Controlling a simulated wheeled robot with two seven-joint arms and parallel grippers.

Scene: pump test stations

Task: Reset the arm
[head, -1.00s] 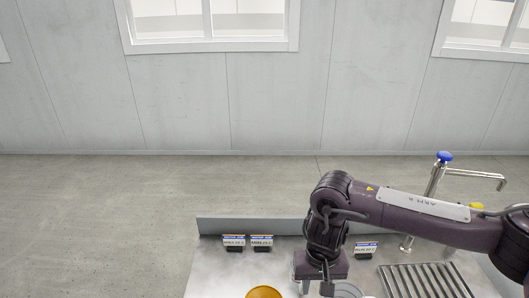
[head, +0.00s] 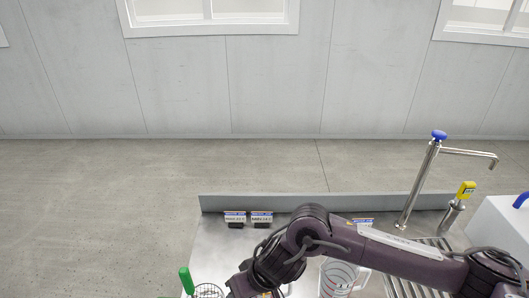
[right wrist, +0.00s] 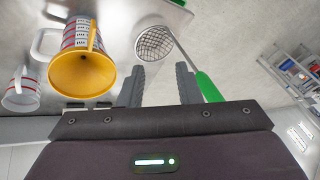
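My right arm reaches in from the right across the steel bench in the head view. Its gripper is cut off at the lower edge there. In the right wrist view my right gripper (right wrist: 158,85) has its two fingers apart with nothing between the tips. A strainer with a round mesh basket (right wrist: 155,43) and a green handle (right wrist: 208,86) lies beyond and beside the fingers; the handle also shows in the head view (head: 187,280). My left gripper is in neither view.
A yellow funnel (right wrist: 82,72) sits in a marked jug. Another clear jug (right wrist: 21,93) stands beside it. The steel bench (head: 215,250) carries small labels (head: 261,217), a blue-topped tap (head: 430,170), a ribbed drain area (head: 398,287) and a yellow-topped device (head: 465,190). A white box (head: 498,230) stands right.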

